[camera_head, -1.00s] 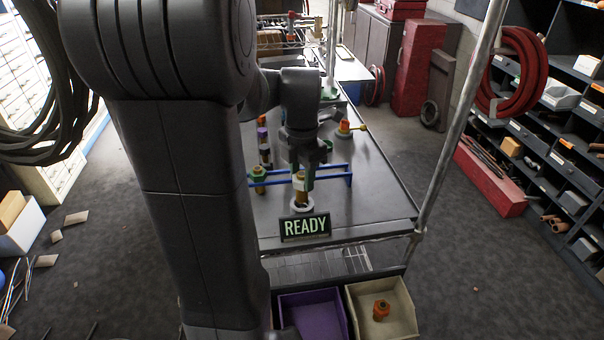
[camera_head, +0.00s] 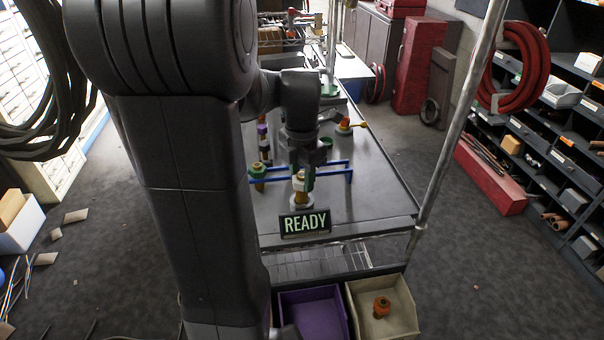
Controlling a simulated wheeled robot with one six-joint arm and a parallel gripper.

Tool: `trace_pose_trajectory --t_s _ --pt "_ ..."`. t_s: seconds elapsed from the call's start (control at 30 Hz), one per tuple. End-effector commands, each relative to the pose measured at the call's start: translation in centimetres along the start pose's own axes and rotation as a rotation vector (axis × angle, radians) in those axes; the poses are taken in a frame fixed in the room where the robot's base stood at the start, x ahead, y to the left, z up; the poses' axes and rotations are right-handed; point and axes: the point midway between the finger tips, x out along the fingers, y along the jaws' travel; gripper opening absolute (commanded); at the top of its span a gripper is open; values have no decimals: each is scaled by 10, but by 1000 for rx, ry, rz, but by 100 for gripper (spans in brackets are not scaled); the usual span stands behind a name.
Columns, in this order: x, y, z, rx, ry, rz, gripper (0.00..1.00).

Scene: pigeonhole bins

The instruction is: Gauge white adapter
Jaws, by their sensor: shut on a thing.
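The white adapter (camera_head: 299,184) is a small upright piece with a pale band and a brass-brown lower part. My gripper (camera_head: 303,174) comes down from above and is shut on it; the fingers partly hide its top. Its lower end is at a pale ring-shaped gauge (camera_head: 301,203) on the bench, behind the READY sign (camera_head: 305,223). I cannot tell how deep it sits in the ring.
A blue rail (camera_head: 333,174) runs beside my gripper. A green-banded brass piece (camera_head: 257,172) stands left. An orange-and-yellow piece (camera_head: 345,125) is farther back. A purple bin (camera_head: 312,297) and a cream bin (camera_head: 409,318) holding an orange piece (camera_head: 381,307) are in front. The right bench top is clear.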

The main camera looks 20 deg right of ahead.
Motion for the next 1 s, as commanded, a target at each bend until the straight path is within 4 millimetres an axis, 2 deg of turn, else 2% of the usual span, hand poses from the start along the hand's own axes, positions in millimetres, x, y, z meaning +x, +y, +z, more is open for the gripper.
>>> trace_pose_trajectory --t_s 0.43,0.47,0.57,0.6,0.87,1.0 --pt "15 0 0 0 0 -1 9" --pt "14 0 0 0 0 -1 40" --pt "13 0 0 0 0 0 59" --pt "13 0 0 0 0 0 63" --pt "13 0 0 0 1 -1 63" --pt "6 0 0 0 0 0 63"
